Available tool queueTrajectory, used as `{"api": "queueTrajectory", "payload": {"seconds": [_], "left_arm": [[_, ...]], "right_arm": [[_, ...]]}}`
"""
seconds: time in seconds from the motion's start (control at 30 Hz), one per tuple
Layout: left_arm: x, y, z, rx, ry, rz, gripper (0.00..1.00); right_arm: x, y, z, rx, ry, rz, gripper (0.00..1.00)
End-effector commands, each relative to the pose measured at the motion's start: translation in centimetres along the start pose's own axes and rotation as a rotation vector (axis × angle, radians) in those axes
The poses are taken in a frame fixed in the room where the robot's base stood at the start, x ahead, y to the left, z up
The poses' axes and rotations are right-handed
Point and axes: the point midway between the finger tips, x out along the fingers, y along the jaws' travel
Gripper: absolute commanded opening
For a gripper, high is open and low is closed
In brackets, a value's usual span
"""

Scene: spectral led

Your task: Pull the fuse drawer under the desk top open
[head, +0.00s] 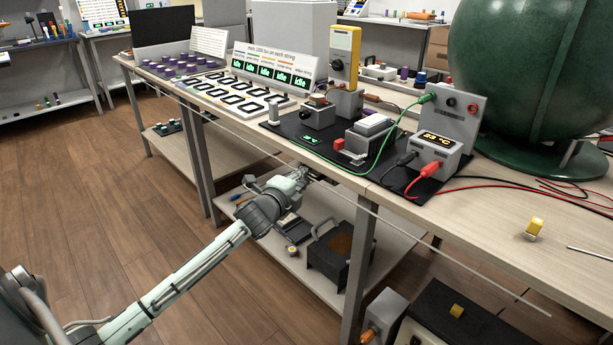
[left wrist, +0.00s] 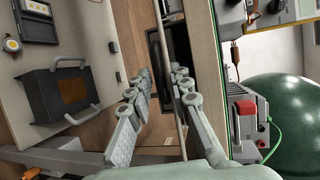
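The fuse drawer is hard to make out in the head view, where my left arm and the desk edge cover the area. In the left wrist view, a dark box-like part (left wrist: 155,62) lies just beyond my fingers under the desk top (left wrist: 208,60); I cannot tell whether it is the drawer. My left gripper (head: 302,175) is just below the desk's front edge. In the left wrist view, its two fingers (left wrist: 163,88) are apart, with a thin pale bar (left wrist: 166,45) passing between them. I cannot tell whether they touch it. My right gripper is not in view.
The desk top (head: 490,215) carries a black mat with instruments, cables and a large green sphere (head: 540,70). A lower shelf (head: 315,278) holds a dark handled box (head: 340,255). The long thin bar runs along the desk front. The floor (head: 120,215) at left is clear.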

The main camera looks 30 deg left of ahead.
Motion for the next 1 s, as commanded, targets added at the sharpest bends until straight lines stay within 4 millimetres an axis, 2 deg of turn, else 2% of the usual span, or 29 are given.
{"api": "queueTrajectory", "payload": {"seconds": [0.1, 0.2, 0.5, 0.67, 1.0], "left_arm": [[1.5, 0.0, 0.0, -0.002, -0.001, 0.0, 0.2], [2.2, 0.0, 0.0, -0.001, -0.001, 0.001, 0.2], [2.4, 0.1, 0.0, -0.001, 0.0, 0.002, 0.2], [2.4, 0.1, 0.0, -0.002, -0.001, 0.002, 0.0], [2.4, 0.1, 0.0, -0.002, -0.001, 0.002, 0.0]], "right_arm": [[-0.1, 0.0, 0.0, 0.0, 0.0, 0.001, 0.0], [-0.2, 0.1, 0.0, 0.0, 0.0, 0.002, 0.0], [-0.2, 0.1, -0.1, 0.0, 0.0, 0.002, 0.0], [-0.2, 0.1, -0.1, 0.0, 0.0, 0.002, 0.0], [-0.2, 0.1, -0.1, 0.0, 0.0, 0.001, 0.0]]}}
